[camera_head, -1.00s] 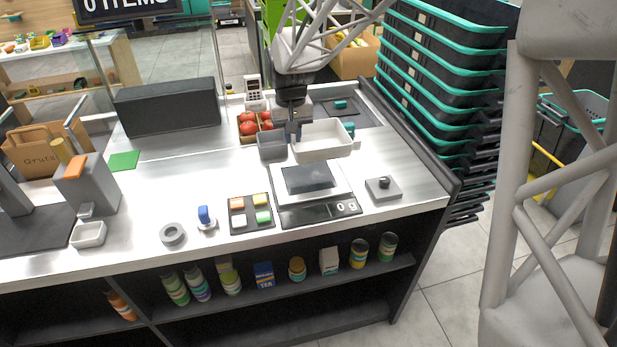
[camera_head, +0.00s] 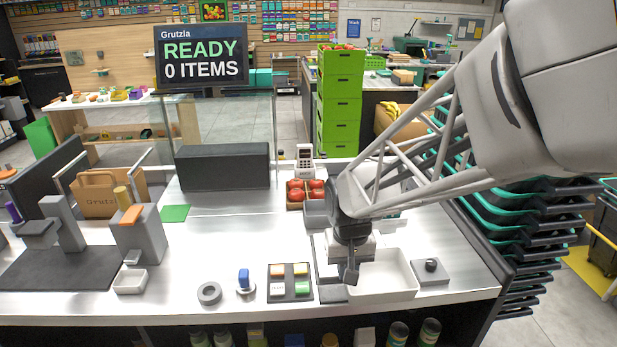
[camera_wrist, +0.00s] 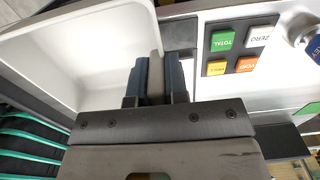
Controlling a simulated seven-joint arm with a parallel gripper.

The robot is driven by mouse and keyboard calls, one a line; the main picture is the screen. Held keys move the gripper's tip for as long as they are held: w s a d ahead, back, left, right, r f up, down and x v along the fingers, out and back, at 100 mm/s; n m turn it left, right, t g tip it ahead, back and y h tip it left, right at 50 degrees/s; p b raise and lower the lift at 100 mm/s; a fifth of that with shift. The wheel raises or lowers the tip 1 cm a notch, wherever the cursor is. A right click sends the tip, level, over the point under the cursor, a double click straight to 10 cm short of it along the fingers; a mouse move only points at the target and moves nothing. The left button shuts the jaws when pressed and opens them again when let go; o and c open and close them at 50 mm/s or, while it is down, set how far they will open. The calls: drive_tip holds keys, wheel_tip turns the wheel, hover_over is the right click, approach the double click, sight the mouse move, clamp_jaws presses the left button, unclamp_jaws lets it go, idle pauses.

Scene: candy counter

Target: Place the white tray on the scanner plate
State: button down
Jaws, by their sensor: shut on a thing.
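The white tray (camera_head: 408,280) hangs over the front right of the counter, covering much of the scale (camera_head: 325,265). My gripper (camera_head: 350,276) is shut on the tray's left wall. In the wrist view the tray (camera_wrist: 85,60) fills the upper left, and my fingers (camera_wrist: 157,85) pinch its wall. The tray looks empty and roughly level. Its height above the counter is hard to judge. A flat dark plate (camera_head: 75,285), apparently the scanner plate, lies bare at the far left below a grey post, well away from the tray.
A grey block (camera_head: 139,240) and a small white dish (camera_head: 130,282) stand beside the plate. A knobbed grey block (camera_head: 431,272) is right of the tray.

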drive_tip(key=shift+w, duration=0.1)
drive_tip(key=w, duration=0.5)
drive_tip(key=w+a+f, duration=0.1)
drive_tip(key=w, duration=0.9)
drive_tip(key=shift+w+a+f, duration=0.25)
drive_tip(key=shift+w+a, duration=0.1)
drive_tip(key=shift+w, duration=0.05)
drive_tip(key=shift+f, duration=1.75)
drive_tip(key=shift+f, duration=0.15)
drive_tip(key=c, duration=1.1)
unclamp_jaws()
wheel_tip(320, 180, up, 12)
drive_tip(key=shift+r, duration=0.15)
drive_tip(key=shift+s, duration=0.1)
